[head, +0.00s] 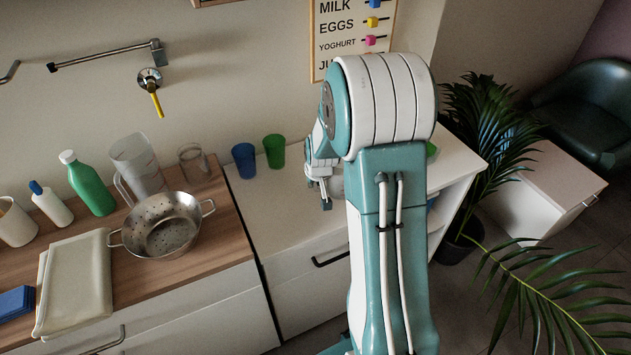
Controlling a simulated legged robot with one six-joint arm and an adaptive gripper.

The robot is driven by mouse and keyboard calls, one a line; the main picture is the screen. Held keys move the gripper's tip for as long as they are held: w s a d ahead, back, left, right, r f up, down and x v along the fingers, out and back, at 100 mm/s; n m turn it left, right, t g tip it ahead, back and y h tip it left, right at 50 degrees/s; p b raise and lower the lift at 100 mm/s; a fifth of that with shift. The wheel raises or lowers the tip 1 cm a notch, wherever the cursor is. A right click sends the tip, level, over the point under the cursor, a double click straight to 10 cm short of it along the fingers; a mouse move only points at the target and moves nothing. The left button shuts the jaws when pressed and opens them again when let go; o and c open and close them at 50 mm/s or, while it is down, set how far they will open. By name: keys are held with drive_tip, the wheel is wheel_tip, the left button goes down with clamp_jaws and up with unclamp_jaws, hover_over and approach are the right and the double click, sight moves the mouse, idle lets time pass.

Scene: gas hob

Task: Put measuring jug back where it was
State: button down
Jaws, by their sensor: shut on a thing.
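The clear measuring jug (138,165) stands upright on the wooden counter at the left in the head view, behind the metal colander, with its handle to the left. My gripper (325,192) is well to the right of it, over the white counter, partly hidden by my own arm. It is shut on a greyish thing (337,186), mostly hidden behind the arm; I cannot tell what it is. My gripper is apart from the jug.
The colander (163,226) stands in front of the jug, a green bottle (88,184) to its left and a glass (194,164) to its right. Blue (244,160) and green (274,151) cups stand on the white counter. A wall tap (150,80) is above.

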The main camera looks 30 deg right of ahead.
drive_tip(key=shift+r, duration=0.1)
drive_tip(key=c, duration=0.7)
unclamp_jaws()
drive_tip(key=shift+d, duration=0.3)
drive_tip(key=shift+a, duration=0.15)
